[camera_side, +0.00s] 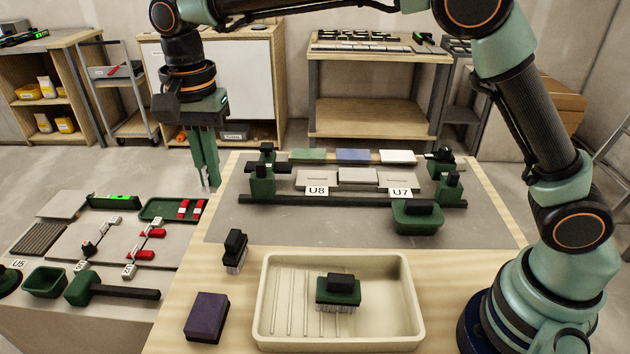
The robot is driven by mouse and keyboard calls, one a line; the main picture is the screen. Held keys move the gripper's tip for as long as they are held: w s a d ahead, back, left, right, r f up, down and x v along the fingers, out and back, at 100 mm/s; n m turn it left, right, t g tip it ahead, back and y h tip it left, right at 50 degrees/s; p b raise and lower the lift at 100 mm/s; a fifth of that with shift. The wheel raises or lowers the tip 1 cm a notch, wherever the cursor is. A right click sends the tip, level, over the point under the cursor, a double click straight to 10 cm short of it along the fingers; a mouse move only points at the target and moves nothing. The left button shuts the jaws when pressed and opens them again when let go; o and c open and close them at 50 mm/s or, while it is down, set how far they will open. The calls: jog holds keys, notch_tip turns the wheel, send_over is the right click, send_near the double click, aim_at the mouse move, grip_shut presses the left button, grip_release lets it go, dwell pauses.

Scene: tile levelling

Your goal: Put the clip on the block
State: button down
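My gripper (208,186) hangs with its green fingers pointing down, above the gap between the left bench and the main table. The fingers look close together; a pale bit shows near the tips, too small to make out. Small white clips (129,271) stand on the grey tiles of the left bench, some beside red wedges (154,233). I cannot tell which one is the task's clip. A purple block (206,317) with a dark underside lies on the wooden table at the front left. It is apart from my gripper, with nothing on top.
A cream tray (402,285) holds a green brush (338,291). A dark brush (235,250) stands left of it. Green clamps (262,184) and a dark rail surround tiles on the grey mat (480,228). A mallet (110,290) and green trays lie on the left bench.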

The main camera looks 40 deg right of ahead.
jog(key=r, duration=0.1)
send_over(208, 312)
jog(key=shift+n, duration=0.3)
notch_tip(208, 312, down, 20)
jog(key=shift+s+r, duration=0.1)
jog(key=shift+r, duration=0.1)
jog(key=shift+f, duration=0.15)
jog(key=c, duration=1)
grip_release()
jog(key=shift+c, duration=0.2)
